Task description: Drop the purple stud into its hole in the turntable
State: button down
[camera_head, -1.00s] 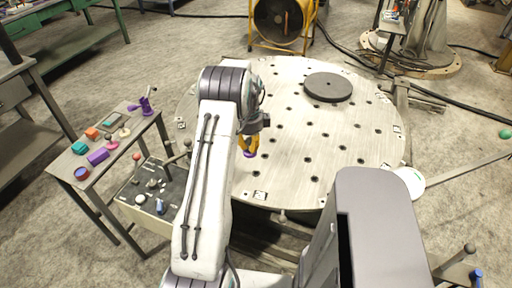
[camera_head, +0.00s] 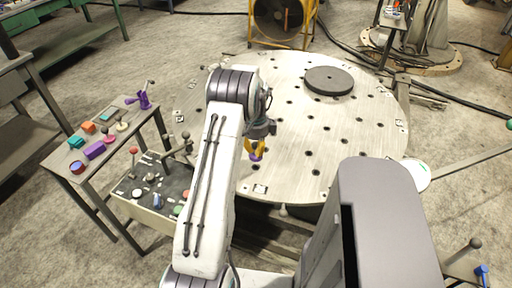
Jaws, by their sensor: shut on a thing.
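My gripper (camera_head: 255,148) has yellow fingers and hangs over the left front part of the turntable. It is shut on the purple stud (camera_head: 256,157), of which only a small purple part shows below the fingertips. The turntable (camera_head: 310,140) is a large round pale metal plate with many small dark holes. The stud is over or close to the plate's surface; I cannot tell the exact height. My arm hides the turntable's left part, and which hole lies under the stud is not clear.
A dark round disc (camera_head: 329,80) lies on the turntable's far side. A side table (camera_head: 118,143) at left holds several coloured pieces. A control box (camera_head: 150,190) with levers stands between it and my arm. A yellow-framed fan (camera_head: 283,20) stands behind the turntable.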

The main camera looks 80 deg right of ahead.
jog(key=shift+f, duration=0.5)
jog(key=shift+f+b, duration=2)
jog(key=shift+f, duration=0.35)
dwell(0.6)
jog(key=c, duration=1.6)
grip_release()
jog(key=shift+o, duration=0.2)
jog(key=shift+r, duration=0.25)
jog(key=shift+r+p, duration=2.35)
jog(key=shift+r, duration=1.2)
jog(key=o, duration=0.7)
